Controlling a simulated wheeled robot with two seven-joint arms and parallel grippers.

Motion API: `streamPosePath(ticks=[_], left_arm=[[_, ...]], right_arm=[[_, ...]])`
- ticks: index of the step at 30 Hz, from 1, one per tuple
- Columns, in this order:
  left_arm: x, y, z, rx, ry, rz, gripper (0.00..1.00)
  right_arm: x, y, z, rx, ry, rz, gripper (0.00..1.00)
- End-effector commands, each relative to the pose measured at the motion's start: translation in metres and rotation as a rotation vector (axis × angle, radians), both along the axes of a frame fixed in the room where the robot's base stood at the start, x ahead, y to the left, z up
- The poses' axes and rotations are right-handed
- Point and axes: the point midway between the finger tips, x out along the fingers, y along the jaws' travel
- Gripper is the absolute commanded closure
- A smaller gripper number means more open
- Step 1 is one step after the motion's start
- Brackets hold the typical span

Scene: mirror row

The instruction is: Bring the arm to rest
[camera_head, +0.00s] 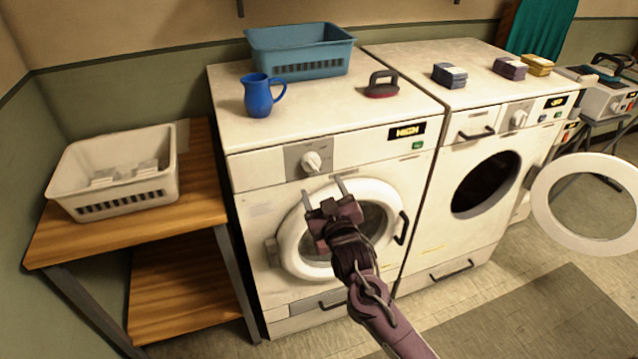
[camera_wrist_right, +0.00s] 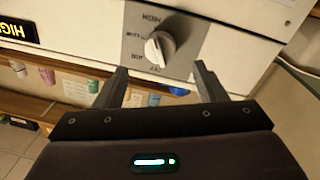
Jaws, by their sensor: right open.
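My right gripper (camera_head: 322,190) is in front of the left washing machine (camera_head: 258,165), just below its white round knob (camera_head: 311,161). Its two fingers are apart and nothing is between them. In the right wrist view the open fingers (camera_wrist_right: 160,85) point toward the same knob (camera_wrist_right: 159,48), with a visible gap to it. My right arm reaches up from the lower right and covers part of the left machine's closed round door (camera_head: 292,243). My left gripper is not in view.
The right machine's round door (camera_head: 590,203) stands open. A blue jug (camera_head: 260,97), blue basket (camera_head: 300,52) and red-based iron-shaped object (camera_head: 381,85) stand on the left machine. A white basket (camera_head: 165,152) is on the wooden shelf table (camera_head: 190,205) at left. Floor is free at lower right.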

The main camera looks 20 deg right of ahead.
Motion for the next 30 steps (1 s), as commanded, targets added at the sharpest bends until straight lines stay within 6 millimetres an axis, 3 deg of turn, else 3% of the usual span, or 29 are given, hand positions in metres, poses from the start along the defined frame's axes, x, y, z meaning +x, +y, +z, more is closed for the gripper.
streamPosePath(ticks=[15, 19, 23, 26, 30], left_arm=[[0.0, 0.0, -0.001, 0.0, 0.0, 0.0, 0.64], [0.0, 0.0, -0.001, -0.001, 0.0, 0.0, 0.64], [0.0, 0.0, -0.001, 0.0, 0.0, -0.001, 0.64], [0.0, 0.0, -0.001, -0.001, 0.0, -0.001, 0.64], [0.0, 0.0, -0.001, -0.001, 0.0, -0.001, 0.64]], right_arm=[[-0.005, 0.0, 0.0, 0.0, 0.001, 0.0, 0.35], [-0.005, -0.001, -0.022, -0.002, 0.041, 0.0, 0.35], [-0.013, -0.003, -0.09, -0.007, 0.169, 0.004, 0.35], [-0.031, -0.006, -0.163, -0.006, 0.309, 0.008, 0.35], [-0.073, -0.01, -0.263, -0.001, 0.509, 0.013, 0.35]])
